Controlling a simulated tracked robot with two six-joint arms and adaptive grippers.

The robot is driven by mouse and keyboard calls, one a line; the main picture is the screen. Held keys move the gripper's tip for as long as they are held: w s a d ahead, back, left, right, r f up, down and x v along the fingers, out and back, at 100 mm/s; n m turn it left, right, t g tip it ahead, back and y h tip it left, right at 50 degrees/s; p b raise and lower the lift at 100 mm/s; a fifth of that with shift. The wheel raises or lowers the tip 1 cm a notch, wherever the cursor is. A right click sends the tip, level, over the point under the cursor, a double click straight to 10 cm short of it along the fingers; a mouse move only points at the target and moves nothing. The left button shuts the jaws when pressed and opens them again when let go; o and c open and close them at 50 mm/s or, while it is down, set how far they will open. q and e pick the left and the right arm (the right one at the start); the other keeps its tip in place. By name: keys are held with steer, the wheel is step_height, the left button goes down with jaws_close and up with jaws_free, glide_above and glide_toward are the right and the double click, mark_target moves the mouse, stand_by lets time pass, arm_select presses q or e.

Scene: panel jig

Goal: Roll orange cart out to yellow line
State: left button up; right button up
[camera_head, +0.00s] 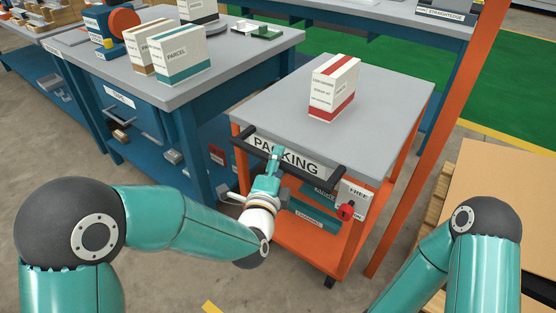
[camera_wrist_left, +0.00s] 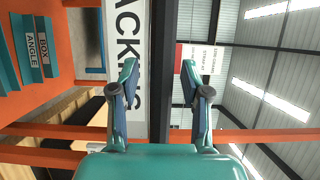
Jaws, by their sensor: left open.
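The orange cart (camera_head: 290,248) stands right of the workbench, with a grey top and orange frame. Its black handle (camera_head: 309,173) runs along the near side below a PACKING sign (camera_head: 288,155). My left gripper (camera_head: 276,155) is at the middle of this handle. In the left wrist view its fingers (camera_wrist_left: 159,75) are open, one on each side of the dark handle bar (camera_wrist_left: 161,40); I see no firm contact. A short piece of yellow line (camera_head: 211,307) shows on the floor at the bottom edge. My right arm is in view, but its gripper is out of the picture.
A red-striped box (camera_head: 334,88) stands on the cart top. A red knob (camera_head: 346,211) hangs under a FREE tag. The blue workbench (camera_head: 135,78) with parcels is close on the left. An orange post (camera_head: 432,130) and a cardboard-topped pallet (camera_head: 500,190) are on the right.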

arm_select(q)
jaws_close()
steer(key=shift+f, duration=0.15)
stand_by(0.4)
